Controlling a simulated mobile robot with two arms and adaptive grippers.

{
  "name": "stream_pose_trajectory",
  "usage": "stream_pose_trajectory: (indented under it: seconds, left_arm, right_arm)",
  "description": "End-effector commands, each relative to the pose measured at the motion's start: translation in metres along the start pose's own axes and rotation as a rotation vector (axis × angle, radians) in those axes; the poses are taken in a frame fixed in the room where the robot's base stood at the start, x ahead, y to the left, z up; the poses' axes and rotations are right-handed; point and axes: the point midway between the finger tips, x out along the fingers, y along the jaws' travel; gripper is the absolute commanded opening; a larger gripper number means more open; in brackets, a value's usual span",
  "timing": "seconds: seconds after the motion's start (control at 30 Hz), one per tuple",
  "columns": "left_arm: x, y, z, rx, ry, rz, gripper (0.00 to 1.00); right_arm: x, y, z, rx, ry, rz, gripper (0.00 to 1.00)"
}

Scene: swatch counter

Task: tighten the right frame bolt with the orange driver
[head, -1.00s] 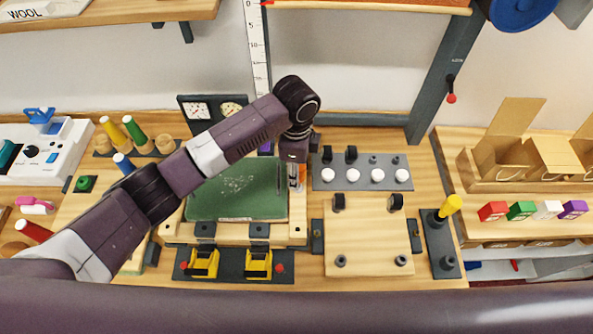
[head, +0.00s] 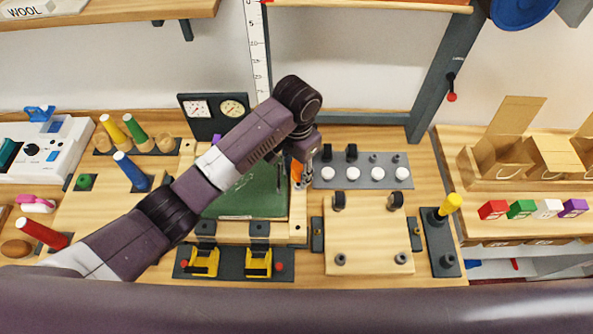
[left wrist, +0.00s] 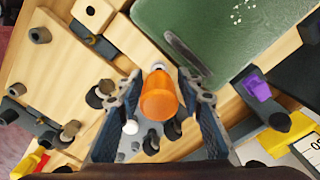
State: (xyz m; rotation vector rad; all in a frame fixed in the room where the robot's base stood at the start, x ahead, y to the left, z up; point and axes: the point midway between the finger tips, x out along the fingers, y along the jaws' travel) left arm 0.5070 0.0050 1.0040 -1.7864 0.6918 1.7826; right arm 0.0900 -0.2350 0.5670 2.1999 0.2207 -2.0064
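The orange driver (head: 297,173) stands roughly upright over the right side of the wooden frame (head: 298,228) around the green panel (head: 255,195). In the left wrist view the driver's handle (left wrist: 159,98) lies between the two fingers of my left gripper (left wrist: 161,84), with a visible gap on each side. The gripper (head: 308,165) is open around it, its fingers partly hidden in the head view. The right frame bolt under the driver is hidden, so I cannot tell whether the tip touches it. My right gripper is not in view.
A grey strip with white knobs (head: 353,174) lies close to the right of the gripper. A wooden board (head: 370,235) with dark posts and a yellow-handled tool (head: 451,205) are farther right. Two gauges (head: 213,112) stand behind the panel.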

Motion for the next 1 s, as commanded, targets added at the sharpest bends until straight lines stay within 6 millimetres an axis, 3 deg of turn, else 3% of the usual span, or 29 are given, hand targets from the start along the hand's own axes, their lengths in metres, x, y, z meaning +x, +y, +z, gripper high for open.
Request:
stream_pose_trajectory:
  seconds: [0.07,0.37,0.53,1.0]
  left_arm:
    - [0.0000,0.0001,-0.0001,0.001,0.000,0.000,0.32]
    - [0.0000,-0.0002,-0.0001,0.004,0.000,0.000,0.00]
    - [-0.0001,-0.0011,-0.0007,0.119,0.002,-0.001,0.00]
    - [0.0002,-0.0034,-0.0032,0.733,0.004,-0.002,0.00]
  right_arm:
    - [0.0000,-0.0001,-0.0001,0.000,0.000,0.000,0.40]
    - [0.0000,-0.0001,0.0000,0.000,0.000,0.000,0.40]
    - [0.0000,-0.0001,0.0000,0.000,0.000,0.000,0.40]
    - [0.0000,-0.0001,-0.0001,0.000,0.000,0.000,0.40]
